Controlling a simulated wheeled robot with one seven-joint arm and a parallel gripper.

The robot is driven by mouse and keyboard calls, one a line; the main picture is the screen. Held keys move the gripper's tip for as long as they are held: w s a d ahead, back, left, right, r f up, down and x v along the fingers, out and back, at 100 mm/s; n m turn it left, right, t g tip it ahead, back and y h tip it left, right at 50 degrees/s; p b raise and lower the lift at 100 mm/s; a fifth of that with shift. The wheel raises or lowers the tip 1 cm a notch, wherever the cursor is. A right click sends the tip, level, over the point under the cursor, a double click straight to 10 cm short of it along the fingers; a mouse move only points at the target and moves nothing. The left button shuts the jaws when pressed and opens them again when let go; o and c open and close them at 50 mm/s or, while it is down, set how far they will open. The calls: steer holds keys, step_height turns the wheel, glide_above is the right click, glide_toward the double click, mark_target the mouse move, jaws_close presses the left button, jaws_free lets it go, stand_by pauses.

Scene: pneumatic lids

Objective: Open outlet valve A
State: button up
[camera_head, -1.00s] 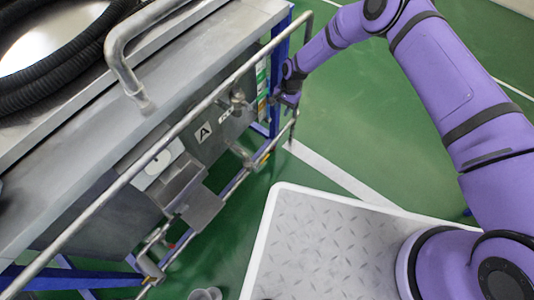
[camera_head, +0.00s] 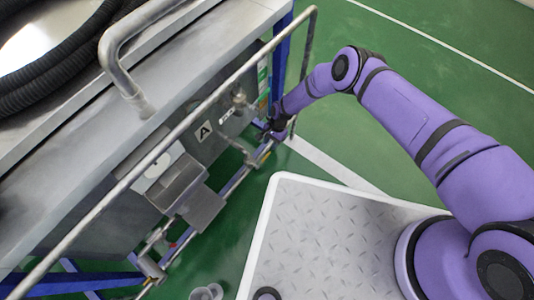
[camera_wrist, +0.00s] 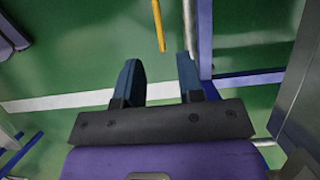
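The label A (camera_head: 203,131) is on the grey machine's side panel, behind the long rail. A small yellow handle (camera_head: 264,157) sits low by the lower pipe, to the right of the label. The yellow handle (camera_wrist: 159,25) shows in the wrist view as a thin bar beside a grey pipe (camera_wrist: 189,22). My gripper (camera_wrist: 158,60) is open, with a gap between its two dark fingers. The handle's near end lies just ahead of this gap, apparently not gripped. In the head view my gripper (camera_head: 268,131) is small and dark near the lower pipe; its fingers are hard to make out.
A long metal rail (camera_head: 165,143) runs along the machine's front, close to my gripper. A blue frame post (camera_head: 281,58) stands behind my gripper. A grey box (camera_head: 200,207) hangs lower left. Green floor (camera_head: 365,110) is open to the right.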

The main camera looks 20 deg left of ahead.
mark_target(267, 155)
steer(key=shift+x, duration=3.95)
steer(key=shift+c, duration=0.2)
jaws_close()
